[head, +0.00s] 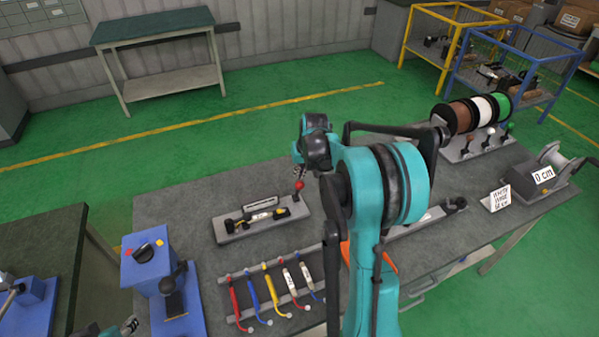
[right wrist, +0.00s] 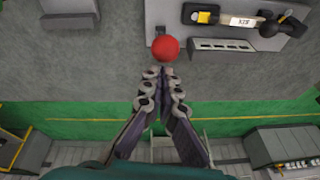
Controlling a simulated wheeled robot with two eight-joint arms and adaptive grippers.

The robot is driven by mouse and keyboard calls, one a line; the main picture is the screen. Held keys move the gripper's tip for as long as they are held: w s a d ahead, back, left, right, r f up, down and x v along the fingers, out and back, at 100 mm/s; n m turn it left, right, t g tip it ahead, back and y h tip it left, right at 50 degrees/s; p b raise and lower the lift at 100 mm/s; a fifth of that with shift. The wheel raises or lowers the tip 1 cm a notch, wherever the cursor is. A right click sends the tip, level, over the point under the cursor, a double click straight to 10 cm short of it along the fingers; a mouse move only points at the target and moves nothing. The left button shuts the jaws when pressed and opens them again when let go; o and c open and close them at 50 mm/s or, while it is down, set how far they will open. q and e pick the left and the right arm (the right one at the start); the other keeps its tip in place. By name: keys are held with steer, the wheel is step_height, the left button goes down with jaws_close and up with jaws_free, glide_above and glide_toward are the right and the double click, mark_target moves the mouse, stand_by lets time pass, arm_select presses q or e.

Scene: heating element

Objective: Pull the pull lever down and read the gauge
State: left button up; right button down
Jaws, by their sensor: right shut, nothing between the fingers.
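The pull lever has a red ball knob (head: 299,186) and stands at the right end of a grey base plate (head: 236,237) on the workbench. In the right wrist view the red knob (right wrist: 165,47) is just beyond my right fingertips. My right gripper (right wrist: 163,80) is shut and empty, pointing at the knob; I cannot tell whether it touches it. In the head view the right gripper (head: 299,170) is just above the knob, partly hidden by my arm. A slotted strip (right wrist: 223,44) lies beside the lever; I cannot make out a gauge reading. A bit of my left gripper (head: 129,326) shows at the bottom.
Coloured cables (head: 270,290) lie on a rack in front of the plate. A blue box with a black knob (head: 146,254) stands left. Wire spools (head: 482,108) and a "0 cm" device (head: 543,175) stand right. My right arm covers the bench middle.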

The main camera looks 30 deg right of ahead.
steer(key=shift+s, duration=0.15)
steer(key=shift+s+a+f+t+b, duration=0.1)
steer(key=shift+s+f+t+b, duration=0.1)
steer(key=shift+s+t+b, duration=0.3)
steer(key=shift+s+a+f+t+b, duration=0.1)
steer(key=shift+s+f+t+b, duration=0.15)
steer(key=shift+s, duration=0.3)
steer(key=s+a+f+t+h+b, duration=0.1)
steer(key=s+a+f+t+b, duration=0.1)
steer(key=s+f+t+b, duration=0.3)
steer(key=shift+s+f+t+b, duration=0.35)
steer(key=shift+s+f+b, duration=0.6)
steer(key=shift+s+b, duration=1.35)
steer(key=shift+w, duration=0.25)
steer(key=shift+r, duration=0.1)
